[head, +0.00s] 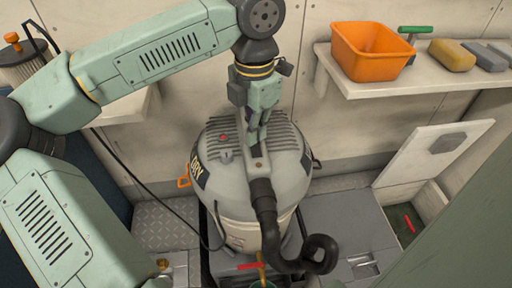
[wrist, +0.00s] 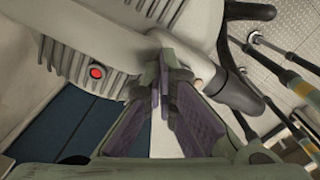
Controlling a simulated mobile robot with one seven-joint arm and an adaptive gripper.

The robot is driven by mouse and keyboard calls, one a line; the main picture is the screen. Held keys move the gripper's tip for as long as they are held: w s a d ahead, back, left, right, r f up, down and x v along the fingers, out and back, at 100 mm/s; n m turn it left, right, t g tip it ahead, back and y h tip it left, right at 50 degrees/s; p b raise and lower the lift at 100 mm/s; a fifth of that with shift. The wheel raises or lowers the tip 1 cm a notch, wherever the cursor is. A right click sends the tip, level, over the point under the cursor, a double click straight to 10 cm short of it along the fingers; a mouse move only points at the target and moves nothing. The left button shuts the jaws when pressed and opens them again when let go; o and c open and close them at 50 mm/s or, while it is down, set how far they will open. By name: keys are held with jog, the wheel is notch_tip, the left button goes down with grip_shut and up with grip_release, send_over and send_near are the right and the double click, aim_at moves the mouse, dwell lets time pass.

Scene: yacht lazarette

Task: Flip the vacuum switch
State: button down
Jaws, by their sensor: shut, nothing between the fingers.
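The vacuum (head: 250,195) is a grey drum with a ribbed domed top and a black hose, standing upright in the middle of the head view. A red button or light (head: 222,138) sits on its lid, with a small pale switch-like fitting (head: 226,156) just below it. My gripper (head: 258,142) is shut and empty, pointing down over the lid's central handle, to the right of the red button. In the wrist view, the fingertips (wrist: 164,86) are together near the pale handle (wrist: 187,65), and the red button (wrist: 97,72) is to their left. I cannot make out the switch there.
A shelf (head: 410,88) at the right holds an orange bin (head: 370,50), a green-handled tool (head: 414,30) and a yellow sponge (head: 452,55). The black hose (head: 268,215) curls in front of the vacuum. An open hatch lid (head: 435,150) stands at the right.

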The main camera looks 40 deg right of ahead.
jog(key=shift+f, duration=0.2)
jog(key=shift+r, duration=0.1)
jog(key=shift+r+p, duration=2.05)
jog(key=shift+r, duration=1.4)
